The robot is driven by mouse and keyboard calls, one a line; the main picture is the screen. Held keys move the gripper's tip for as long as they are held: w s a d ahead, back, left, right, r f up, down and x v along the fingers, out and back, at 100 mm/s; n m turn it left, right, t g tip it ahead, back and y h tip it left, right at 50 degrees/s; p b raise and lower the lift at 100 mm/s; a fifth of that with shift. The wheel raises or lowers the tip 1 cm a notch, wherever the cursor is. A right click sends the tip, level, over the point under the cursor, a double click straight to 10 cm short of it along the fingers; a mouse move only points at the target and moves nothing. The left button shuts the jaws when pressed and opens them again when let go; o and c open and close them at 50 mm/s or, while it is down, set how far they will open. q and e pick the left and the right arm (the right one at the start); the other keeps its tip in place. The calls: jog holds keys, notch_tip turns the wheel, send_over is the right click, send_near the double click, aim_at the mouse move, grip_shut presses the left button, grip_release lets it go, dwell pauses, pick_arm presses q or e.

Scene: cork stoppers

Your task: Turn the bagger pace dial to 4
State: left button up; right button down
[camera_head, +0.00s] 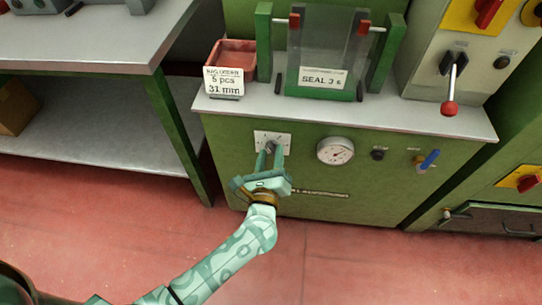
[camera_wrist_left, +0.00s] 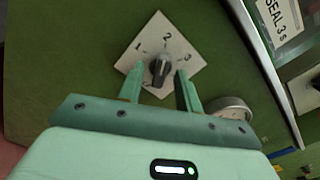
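The bagger pace dial is a dark knob (camera_wrist_left: 159,70) on a white square plate (camera_wrist_left: 183,48) with the numbers 1, 2 and 3 visible in the left wrist view. Its light mark seems to point near 2; no 4 can be made out. In the head view the plate (camera_head: 285,137) is on the green machine front. My left gripper (camera_head: 270,152) is right at the dial, and its fingers (camera_wrist_left: 159,72) stand on either side of the knob, apart, with a gap visible on both sides. My right gripper is not in view.
Right of the dial are a round gauge (camera_head: 335,151), a small black knob (camera_head: 378,154) and a blue-handled valve (camera_head: 428,161). Above is a grey ledge (camera_head: 350,112) with a red bin (camera_head: 233,56) and the seal unit. A red-knobbed lever (camera_head: 450,107) is at upper right.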

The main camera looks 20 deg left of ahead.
pick_arm(q)
jog(key=shift+c, duration=0.3)
grip_shut()
